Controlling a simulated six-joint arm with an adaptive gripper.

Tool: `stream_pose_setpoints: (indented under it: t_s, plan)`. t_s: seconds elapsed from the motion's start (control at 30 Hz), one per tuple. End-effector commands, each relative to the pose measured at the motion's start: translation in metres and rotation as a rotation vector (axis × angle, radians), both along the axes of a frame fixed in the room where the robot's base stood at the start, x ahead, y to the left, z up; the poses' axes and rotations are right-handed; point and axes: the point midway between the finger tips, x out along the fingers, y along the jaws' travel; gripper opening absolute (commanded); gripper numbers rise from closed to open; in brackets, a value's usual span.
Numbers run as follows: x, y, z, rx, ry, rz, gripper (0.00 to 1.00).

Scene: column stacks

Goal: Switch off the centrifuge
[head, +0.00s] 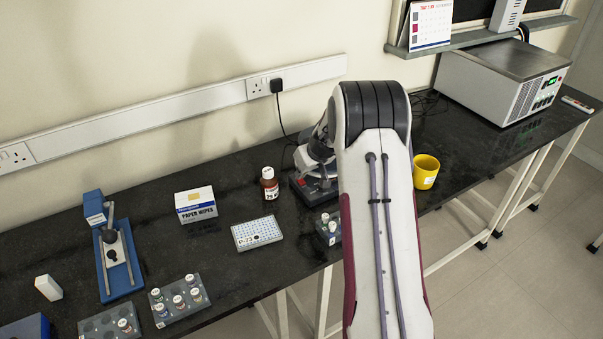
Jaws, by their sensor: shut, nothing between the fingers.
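A small bench device with a dark base (299,194) and a red switch (303,183) on its front left stands near the middle of the bench; I take it to be the centrifuge. Grey, rounded shapes rise above the base. I cannot tell clearly which of them belong to the device and which to my own wrist. My arm covers the device's right side. Which way the red switch is set is too small to tell. My gripper's fingers cannot be made out; they are hidden behind my arm or among the grey shapes.
A brown bottle (269,184), paper wipes box (196,205), labelled tube rack (257,233) and small vial block (328,230) stand left of or before the device. A yellow cup (426,172) is right of my arm. A large metal box with green display (503,80) stands far right.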

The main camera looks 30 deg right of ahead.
Motion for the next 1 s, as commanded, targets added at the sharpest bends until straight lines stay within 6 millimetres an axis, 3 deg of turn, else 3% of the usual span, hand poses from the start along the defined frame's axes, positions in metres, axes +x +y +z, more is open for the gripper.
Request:
stream_pose_setpoints:
  t_s: [0.43,1.0]
  plan:
    - [-0.009,-0.001,0.040,-0.002,-0.002,0.001,0.00]
    - [-0.064,-0.001,0.073,0.000,-0.001,-0.001,0.00]
